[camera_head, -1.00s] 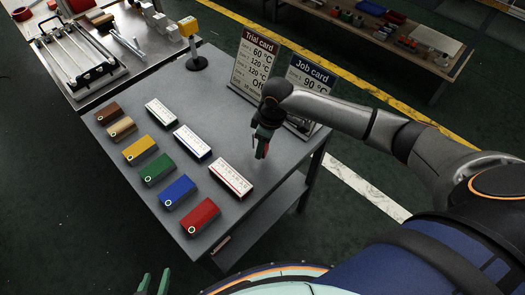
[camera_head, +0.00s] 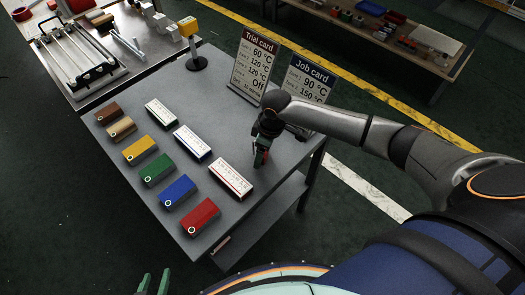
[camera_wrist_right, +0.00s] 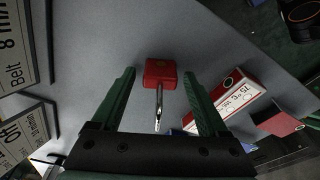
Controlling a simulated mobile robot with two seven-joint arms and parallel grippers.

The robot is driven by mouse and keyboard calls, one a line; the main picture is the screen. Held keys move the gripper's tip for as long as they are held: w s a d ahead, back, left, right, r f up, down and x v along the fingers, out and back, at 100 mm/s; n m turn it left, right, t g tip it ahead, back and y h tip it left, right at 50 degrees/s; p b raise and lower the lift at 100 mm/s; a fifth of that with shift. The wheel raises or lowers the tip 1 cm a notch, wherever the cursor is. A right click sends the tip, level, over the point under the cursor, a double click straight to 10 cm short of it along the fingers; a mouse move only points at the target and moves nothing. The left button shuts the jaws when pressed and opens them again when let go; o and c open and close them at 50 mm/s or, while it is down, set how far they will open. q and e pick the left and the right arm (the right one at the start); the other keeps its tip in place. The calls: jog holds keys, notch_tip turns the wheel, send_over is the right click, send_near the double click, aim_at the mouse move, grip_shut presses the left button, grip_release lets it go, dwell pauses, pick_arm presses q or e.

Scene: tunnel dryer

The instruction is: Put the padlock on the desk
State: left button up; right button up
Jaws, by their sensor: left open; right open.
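The padlock (camera_wrist_right: 160,73) has a red body and a silver shackle; in the right wrist view it shows against the grey desk top (camera_wrist_right: 95,60). My right gripper (camera_wrist_right: 159,76) is open, with one green finger on each side of the red body and visible gaps between. In the head view my right gripper (camera_head: 262,160) points down at the right part of the grey desk (camera_head: 240,122) and mostly hides the padlock. My left gripper (camera_head: 154,283) is open and empty at the bottom edge, in front of the desk.
Several coloured blocks, such as the red one (camera_head: 200,216), and white labelled boxes (camera_head: 231,180) stand left of my right gripper. A Trial card (camera_head: 254,66) and a Job card (camera_head: 309,80) stand behind it.

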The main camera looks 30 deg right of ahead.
notch_tip(320, 180, up, 12)
jog(key=s+d+p, duration=0.1)
jog(key=shift+s+d, duration=0.15)
jog(key=shift+s, duration=0.05)
jog(key=shift+r, duration=0.1)
dwell(0.3)
